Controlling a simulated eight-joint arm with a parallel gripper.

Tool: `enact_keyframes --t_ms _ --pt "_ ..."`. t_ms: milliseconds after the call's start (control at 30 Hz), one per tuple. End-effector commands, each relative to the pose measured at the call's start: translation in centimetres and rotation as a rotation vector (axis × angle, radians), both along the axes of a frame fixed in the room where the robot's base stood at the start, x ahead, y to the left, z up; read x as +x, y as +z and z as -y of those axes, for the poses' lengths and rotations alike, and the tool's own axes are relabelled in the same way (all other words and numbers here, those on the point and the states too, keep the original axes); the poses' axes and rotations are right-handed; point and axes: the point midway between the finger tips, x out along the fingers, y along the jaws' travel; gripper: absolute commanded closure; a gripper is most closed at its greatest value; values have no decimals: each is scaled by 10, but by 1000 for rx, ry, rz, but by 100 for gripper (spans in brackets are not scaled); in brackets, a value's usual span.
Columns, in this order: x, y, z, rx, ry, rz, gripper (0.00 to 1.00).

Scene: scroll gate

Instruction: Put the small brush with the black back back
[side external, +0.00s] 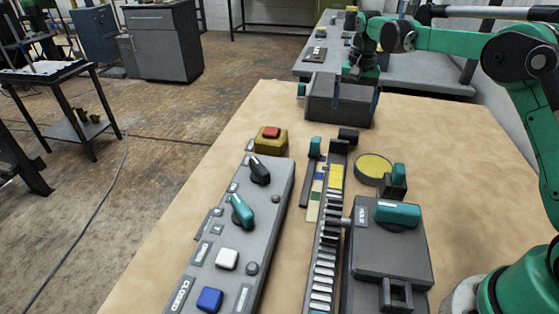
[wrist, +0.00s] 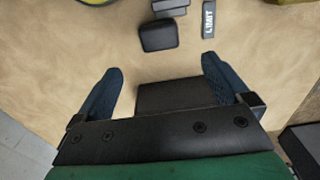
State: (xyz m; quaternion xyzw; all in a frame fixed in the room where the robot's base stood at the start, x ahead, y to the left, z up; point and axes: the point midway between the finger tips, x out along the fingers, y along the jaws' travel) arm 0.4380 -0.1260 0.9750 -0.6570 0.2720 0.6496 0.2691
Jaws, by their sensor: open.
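My gripper (side external: 357,92) is at the far end of the sand-coloured table, low by a dark grey block (side external: 322,104). In the wrist view my gripper (wrist: 162,63) shows two dark blue fingers, spread wide. A dark rectangular piece (wrist: 170,94) lies between the fingers, with a gap on both sides. Its lower part is hidden by my gripper's black bar. It may be the brush with the black back, but no bristles show, so I cannot tell. No other brush can be made out.
A toothed rail (side external: 323,272) ends at a black block (side external: 348,134), also in the wrist view (wrist: 158,36). A yellow disc (side external: 373,168), a control panel (side external: 238,225) and a grey housing (side external: 390,255) stand nearby. The table's right side is mostly clear.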

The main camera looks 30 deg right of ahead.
Motion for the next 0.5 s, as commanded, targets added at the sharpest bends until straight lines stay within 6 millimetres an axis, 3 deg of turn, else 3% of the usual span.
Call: enact_keyframes --t_ms 100,333,500 --pt "0 18 0 0 0 0 4" --pt "-2 37 -4 -4 19 12 4" --pt "-18 62 -27 -29 129 93 4"
